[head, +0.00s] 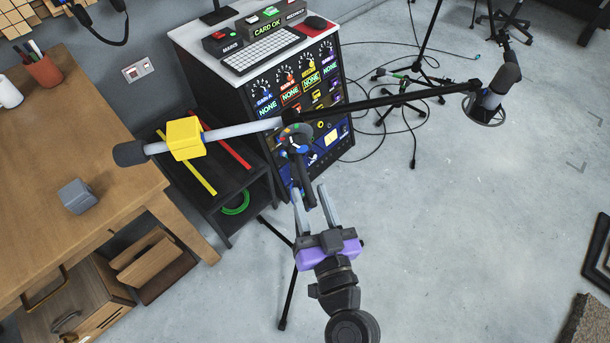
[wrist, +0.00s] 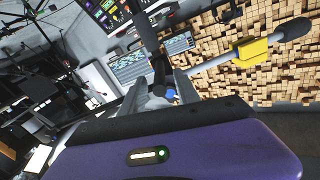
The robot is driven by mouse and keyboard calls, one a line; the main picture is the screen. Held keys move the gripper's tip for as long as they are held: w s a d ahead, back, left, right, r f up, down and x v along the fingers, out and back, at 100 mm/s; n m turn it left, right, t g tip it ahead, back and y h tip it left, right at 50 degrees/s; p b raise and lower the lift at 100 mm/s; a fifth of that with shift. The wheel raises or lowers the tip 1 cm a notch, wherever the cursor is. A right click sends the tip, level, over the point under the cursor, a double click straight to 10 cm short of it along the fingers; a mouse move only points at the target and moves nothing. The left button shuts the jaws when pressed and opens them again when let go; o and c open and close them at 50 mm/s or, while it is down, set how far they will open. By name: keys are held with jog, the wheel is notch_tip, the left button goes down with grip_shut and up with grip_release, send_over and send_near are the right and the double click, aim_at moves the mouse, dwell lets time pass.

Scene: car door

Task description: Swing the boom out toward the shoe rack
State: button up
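The boom (head: 235,129) is a long pole on a stand, with a dark counterweight and yellow block at its left end. Its black section reaches right to a microphone (head: 490,98). A dark handle (head: 301,170) hangs below the boom's pivot. My gripper (head: 311,190) has its grey fingers spread, with the handle's lower end between or just beyond their tips; contact is unclear. The wrist view also shows the boom (wrist: 215,61) and my gripper (wrist: 159,85) with its fingers apart. I cannot clearly identify the shoe rack; a brown wooden unit (head: 150,262) stands at lower left.
A control console (head: 300,85) with a keyboard stands behind the boom. A black shelf (head: 225,185) is left of it, next to a wooden table (head: 110,150) with a grey cube. Cables and another stand lie at upper right.

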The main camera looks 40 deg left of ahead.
aim_at(305, 177)
jog(key=shift+p+x, duration=0.4)
jog(key=shift+x, duration=1.95)
grip_shut()
jog(key=shift+w, duration=0.1)
